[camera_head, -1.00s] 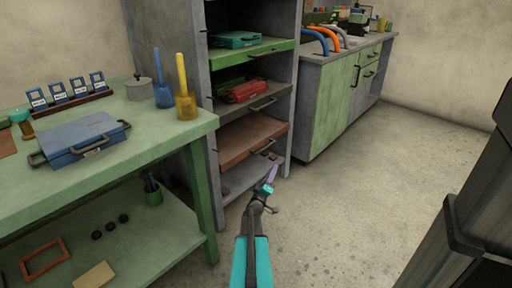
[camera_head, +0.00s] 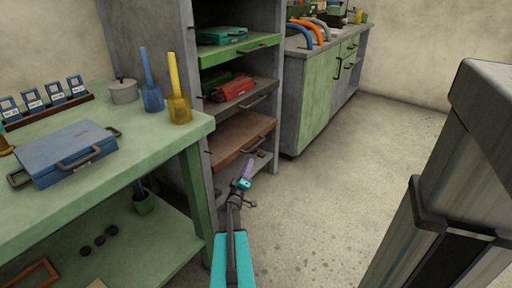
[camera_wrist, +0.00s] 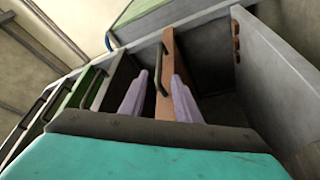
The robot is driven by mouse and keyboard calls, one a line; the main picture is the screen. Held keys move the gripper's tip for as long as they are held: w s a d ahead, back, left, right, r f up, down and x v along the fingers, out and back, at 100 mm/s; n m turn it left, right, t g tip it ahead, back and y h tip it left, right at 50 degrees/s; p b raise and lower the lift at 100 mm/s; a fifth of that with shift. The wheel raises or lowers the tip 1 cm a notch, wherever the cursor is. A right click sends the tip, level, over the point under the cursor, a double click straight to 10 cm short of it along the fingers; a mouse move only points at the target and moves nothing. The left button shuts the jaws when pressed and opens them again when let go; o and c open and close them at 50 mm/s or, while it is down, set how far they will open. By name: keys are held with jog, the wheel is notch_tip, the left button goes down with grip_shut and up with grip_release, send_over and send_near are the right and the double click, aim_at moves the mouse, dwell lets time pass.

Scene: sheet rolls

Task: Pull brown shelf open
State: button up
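The brown shelf (camera_head: 240,138) is a flat board low in the tall grey rack, with a dark bar handle (camera_head: 253,146) on its front edge. It shows edge-on in the wrist view (camera_wrist: 168,47), with its handle (camera_wrist: 161,72) in front. My gripper (camera_head: 246,170) is in front of and slightly below the handle in the head view. In the wrist view its two purple fingers (camera_wrist: 159,97) are apart, and the handle appears between them. I cannot tell how far the handle is from the fingertips, and I see no contact.
Above are a dark shelf with a red case (camera_head: 232,89) and a green shelf (camera_head: 240,48) with a teal case. A green table (camera_head: 165,140) stands close on the left. A large grey block (camera_head: 450,190) stands at right. The floor between is clear.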

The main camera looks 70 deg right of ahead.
aim_at(256, 146)
jog(key=shift+d, duration=0.2)
jog(key=b+x, duration=0.3)
jog(key=x, duration=0.8)
jog(key=shift+w+d, duration=0.1)
jog(key=shift+d, duration=0.1)
jog(key=shift+b+x, duration=0.45)
jog(key=shift+x, duration=0.55)
grip_shut()
